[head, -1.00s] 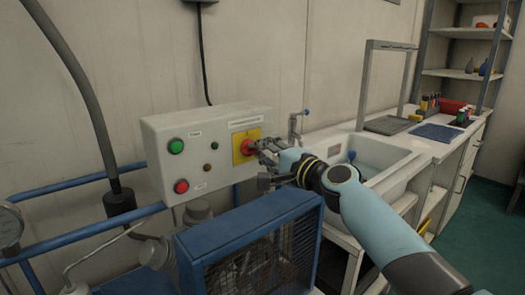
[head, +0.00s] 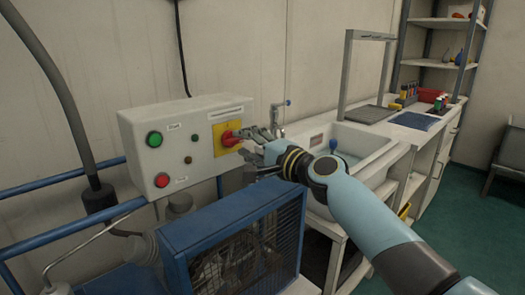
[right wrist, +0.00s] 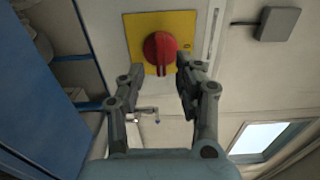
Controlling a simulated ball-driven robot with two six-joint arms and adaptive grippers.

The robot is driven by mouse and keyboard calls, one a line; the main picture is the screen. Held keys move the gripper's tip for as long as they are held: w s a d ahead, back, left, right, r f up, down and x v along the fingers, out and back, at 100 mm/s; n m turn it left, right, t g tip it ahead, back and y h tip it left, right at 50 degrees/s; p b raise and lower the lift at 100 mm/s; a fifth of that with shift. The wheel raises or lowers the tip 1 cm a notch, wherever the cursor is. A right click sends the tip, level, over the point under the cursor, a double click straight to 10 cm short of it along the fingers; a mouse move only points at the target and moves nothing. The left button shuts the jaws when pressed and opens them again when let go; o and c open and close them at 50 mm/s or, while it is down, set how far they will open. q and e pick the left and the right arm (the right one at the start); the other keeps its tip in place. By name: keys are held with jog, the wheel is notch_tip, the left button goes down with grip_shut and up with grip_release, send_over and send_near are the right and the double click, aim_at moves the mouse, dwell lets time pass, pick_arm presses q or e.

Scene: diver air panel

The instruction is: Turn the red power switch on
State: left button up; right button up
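The red power switch (head: 231,138) is a rotary knob on a yellow plate (head: 220,145), on the right part of the white control box's front. In the right wrist view the knob (right wrist: 160,50) shows with its ridge lying along the picture's vertical. My right gripper (head: 250,142) is just right of the knob in the head view. In the wrist view the right gripper's fingers (right wrist: 160,68) are spread with a gap between them, near the knob's lower edge. Whether a finger touches the knob I cannot tell. My left gripper is not in view.
The control box (head: 185,185) also carries a green button (head: 154,139) and a red button (head: 162,180). A blue caged machine (head: 240,250) stands below it. A sink (head: 355,145) and bench are to the right. Blue rails and a thick cable are at left.

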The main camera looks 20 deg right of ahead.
jog(key=v, duration=1.1)
